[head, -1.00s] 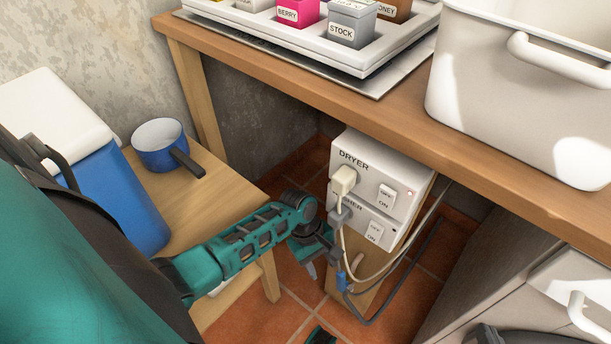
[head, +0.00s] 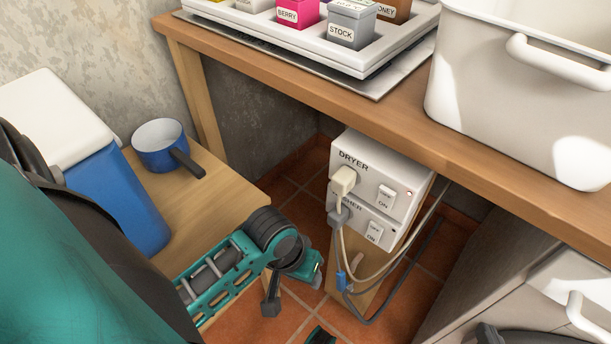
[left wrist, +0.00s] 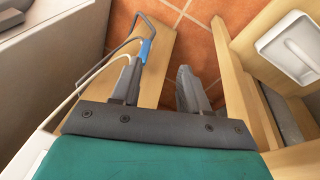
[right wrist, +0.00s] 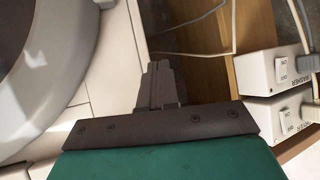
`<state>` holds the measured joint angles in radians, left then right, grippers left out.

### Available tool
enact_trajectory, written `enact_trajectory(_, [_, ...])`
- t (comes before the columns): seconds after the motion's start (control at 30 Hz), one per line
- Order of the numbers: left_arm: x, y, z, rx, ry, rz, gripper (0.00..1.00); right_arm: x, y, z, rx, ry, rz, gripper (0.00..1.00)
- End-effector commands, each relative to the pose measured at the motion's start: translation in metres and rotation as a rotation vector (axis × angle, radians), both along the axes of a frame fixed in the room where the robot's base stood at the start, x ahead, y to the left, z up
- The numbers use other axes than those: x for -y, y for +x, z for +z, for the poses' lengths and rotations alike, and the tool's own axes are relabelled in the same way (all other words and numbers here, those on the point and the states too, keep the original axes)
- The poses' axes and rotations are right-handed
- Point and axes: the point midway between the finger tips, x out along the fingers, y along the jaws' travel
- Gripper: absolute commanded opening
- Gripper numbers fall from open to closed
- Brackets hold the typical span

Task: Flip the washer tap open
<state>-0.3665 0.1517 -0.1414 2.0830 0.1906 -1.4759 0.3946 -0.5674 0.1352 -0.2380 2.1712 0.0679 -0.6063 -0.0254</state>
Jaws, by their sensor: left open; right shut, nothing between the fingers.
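No water tap shows. A white box labelled DRYER (head: 348,160) sits on a wooden post, with a lower unit whose label, ending in SHER, is partly covered. The lower unit's OFF/ON rocker switch (head: 374,232) also shows in the right wrist view (right wrist: 283,68); I cannot tell its position. A grey plug (head: 340,215) is at the lower socket. My left gripper (left wrist: 157,90) is open and empty, over the floor beside the post. My right gripper (right wrist: 160,85) is shut and empty, apart from the switches. In the head view, one arm of mine hangs left of the box.
A cream plug (head: 343,180) is in the dryer socket. Cables and a blue clip (head: 341,281) hang before the post. A wooden stool (head: 215,205) holds a blue pot (head: 160,145) and blue cooler (head: 130,210). The bench (head: 270,85) overhangs the box. A white appliance (head: 570,285) stands right.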

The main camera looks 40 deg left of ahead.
Motion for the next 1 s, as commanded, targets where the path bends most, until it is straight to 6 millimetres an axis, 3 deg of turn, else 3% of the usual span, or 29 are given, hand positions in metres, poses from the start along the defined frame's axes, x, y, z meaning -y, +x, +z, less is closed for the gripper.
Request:
enact_trajectory(0.23, [-0.007, -0.015, 0.051, 0.144, 0.104, -0.186, 0.45, 0.0, 0.0, 0.018, 0.0, 0.0, 0.0, 0.0])
enact_trajectory(0.33, [-0.008, -0.012, 0.075, 0.227, 0.142, -0.245, 0.45, 0.0, 0.0, 0.037, 0.0, 0.0, 0.0, 0.0])
enact_trajectory(0.47, [-0.008, -0.005, 0.091, 0.318, 0.171, -0.286, 0.45, 0.0, 0.0, 0.055, 0.0, 0.0, 0.0, 0.0])
enact_trajectory(0.7, [-0.005, 0.008, 0.107, 0.439, 0.188, -0.31, 0.45, 0.0, 0.0, 0.079, 0.0, 0.0, 0.0, 0.0])
enact_trajectory(1.0, [-0.003, 0.014, 0.11, 0.497, 0.191, -0.315, 0.45, 0.0, 0.0, 0.087, 0.0, 0.0, 0.0, 0.0])
